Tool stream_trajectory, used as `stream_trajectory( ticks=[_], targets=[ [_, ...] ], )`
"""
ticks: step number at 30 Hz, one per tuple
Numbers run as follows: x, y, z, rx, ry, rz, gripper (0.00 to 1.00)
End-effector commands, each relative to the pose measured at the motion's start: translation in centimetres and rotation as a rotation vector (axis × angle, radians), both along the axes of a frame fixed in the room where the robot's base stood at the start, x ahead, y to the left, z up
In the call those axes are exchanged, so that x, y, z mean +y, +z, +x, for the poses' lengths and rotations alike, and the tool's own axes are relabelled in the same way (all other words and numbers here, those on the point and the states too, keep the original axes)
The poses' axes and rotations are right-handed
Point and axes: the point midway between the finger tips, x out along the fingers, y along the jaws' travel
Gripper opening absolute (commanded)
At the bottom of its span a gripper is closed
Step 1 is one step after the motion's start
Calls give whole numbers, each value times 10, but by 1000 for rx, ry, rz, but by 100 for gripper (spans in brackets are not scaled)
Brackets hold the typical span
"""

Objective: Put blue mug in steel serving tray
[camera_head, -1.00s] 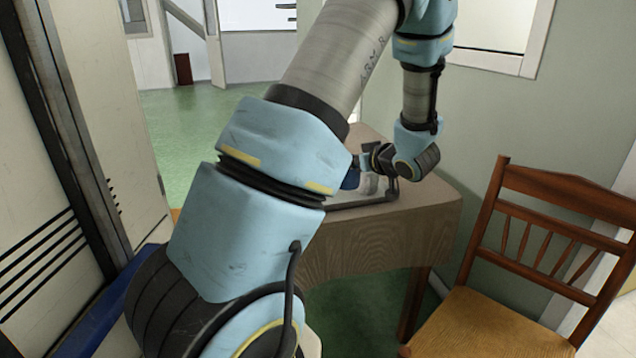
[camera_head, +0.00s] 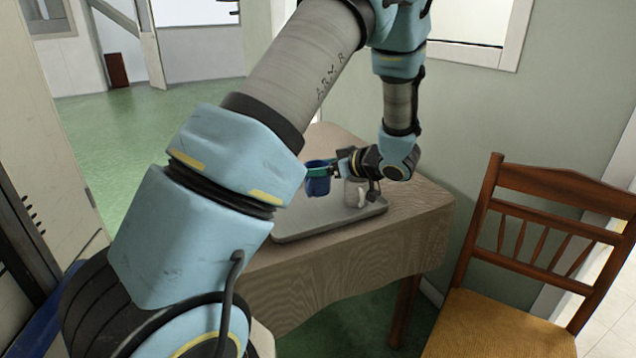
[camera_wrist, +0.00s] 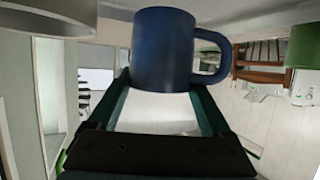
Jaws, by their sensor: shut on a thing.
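The blue mug (camera_head: 318,183) is between the jaws of my gripper (camera_head: 322,170), over the left part of the tray. In the wrist view, the blue mug (camera_wrist: 163,50) looks upright, with its handle to the right, and the dark fingers of my gripper (camera_wrist: 163,84) are on either side of it. The grey steel serving tray (camera_head: 292,230) lies on the wooden table, partly hidden by my arm. I cannot tell how far the mug's base is from the tray.
A pale cup-like item (camera_head: 355,194) stands on the tray, right of the blue mug. The wooden table (camera_head: 400,235) has bare room to the right of the tray. A wooden chair (camera_head: 500,305) stands right of the table, near the wall. A green object (camera_wrist: 304,47) shows at the wrist view's right edge.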

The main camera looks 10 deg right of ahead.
Motion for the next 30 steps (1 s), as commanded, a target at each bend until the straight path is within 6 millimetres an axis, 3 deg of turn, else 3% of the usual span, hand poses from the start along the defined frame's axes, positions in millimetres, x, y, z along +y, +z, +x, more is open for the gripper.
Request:
stream_trajectory(
  ticks=[9, 21, 22, 26, 30],
  targets=[
    [0, -36, 0, 1, -2, 2, 15],
    [0, -42, 0, -1, -1, 0, 15],
    [0, -42, 0, 0, -1, 0, 86],
    [0, -41, 0, 0, -1, 0, 100],
    [0, -41, 0, 0, -1, 0, 100]
  ],
)
